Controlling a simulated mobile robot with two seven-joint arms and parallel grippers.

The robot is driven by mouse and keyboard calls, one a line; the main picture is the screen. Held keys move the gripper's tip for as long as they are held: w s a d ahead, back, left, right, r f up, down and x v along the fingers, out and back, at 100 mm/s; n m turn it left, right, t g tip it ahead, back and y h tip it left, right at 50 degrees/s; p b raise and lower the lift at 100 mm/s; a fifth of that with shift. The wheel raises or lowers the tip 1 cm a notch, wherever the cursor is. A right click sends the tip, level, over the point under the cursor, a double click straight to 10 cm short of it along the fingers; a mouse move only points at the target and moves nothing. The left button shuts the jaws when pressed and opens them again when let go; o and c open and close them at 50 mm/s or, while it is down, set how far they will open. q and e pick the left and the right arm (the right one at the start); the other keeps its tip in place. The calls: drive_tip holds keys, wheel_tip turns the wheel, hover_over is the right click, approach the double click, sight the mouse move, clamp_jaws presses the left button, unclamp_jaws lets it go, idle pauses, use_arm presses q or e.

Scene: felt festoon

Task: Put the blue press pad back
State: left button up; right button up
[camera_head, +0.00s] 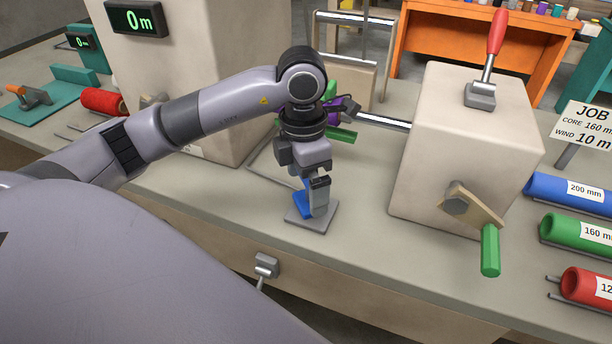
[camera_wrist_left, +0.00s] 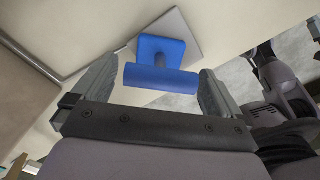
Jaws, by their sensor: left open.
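The blue press pad (camera_head: 302,206) is at the square grey plate (camera_head: 318,221) near the front edge of the bench, partly hidden by my left gripper in the head view. In the left wrist view the press pad (camera_wrist_left: 162,48) shows a flat blue block, a short stem and a blue bar-shaped handle, with the grey plate (camera_wrist_left: 183,30) behind it. My left gripper (camera_head: 315,192) points down over the pad. Its fingers are open, one on each side of the handle, in the left wrist view (camera_wrist_left: 158,85). Gaps show between handle and fingers. My right gripper is not in view.
A beige box (camera_head: 445,135) with a red lever and a green-handled crank (camera_head: 490,250) stands to the right. A large beige block (camera_head: 185,75) stands behind my left arm. Blue, green and red rolls lie at far right. A small switch (camera_head: 266,265) is on the bench front.

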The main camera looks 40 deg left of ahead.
use_arm(q)
drive_tip(key=shift+r, duration=0.2)
wheel_tip(320, 180, up, 12)
drive_tip(key=p, duration=0.1)
drive_tip(key=shift+a+p, duration=0.15)
drive_tip(key=shift+p, duration=0.15)
drive_tip(key=shift+s, duration=0.15)
idle(0.4)
